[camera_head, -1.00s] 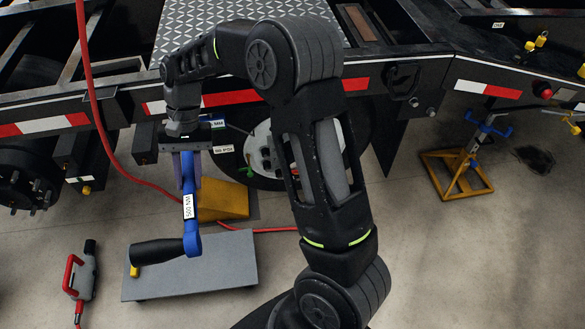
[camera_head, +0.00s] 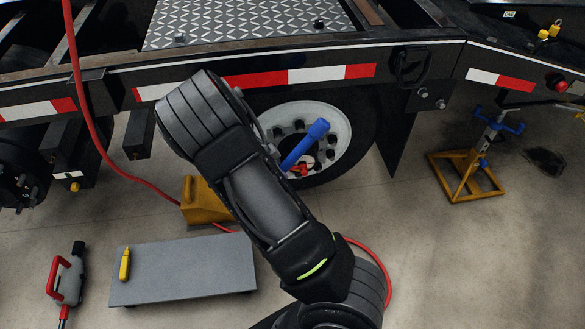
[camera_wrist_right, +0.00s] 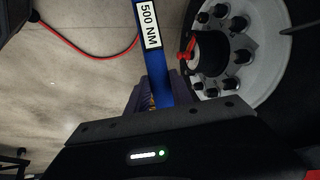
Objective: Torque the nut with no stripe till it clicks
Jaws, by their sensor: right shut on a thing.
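A blue torque wrench (camera_head: 305,145) labelled 500 NM shows in front of the wheel; its labelled shaft also shows in the right wrist view (camera_wrist_right: 148,25). My right gripper (camera_wrist_right: 155,95) is shut on this shaft; in the head view my arm hides it. The wheel (camera_head: 335,118) has a white rim and a ring of dark nuts. Several nuts show in the right wrist view, such as one at the wheel's upper part (camera_wrist_right: 238,22). I cannot tell which nut lacks a stripe, nor whether the wrench touches any nut. My left gripper is out of view.
A low grey platform (camera_head: 190,280) holds a yellow marker-like item (camera_head: 124,264). A yellow chock (camera_head: 205,200) and red hose (camera_head: 150,185) lie by the wheel. A yellow jack stand (camera_head: 465,175) is right; a red-handled tool (camera_head: 65,275) is left. The trailer frame (camera_head: 430,62) overhangs the wheel.

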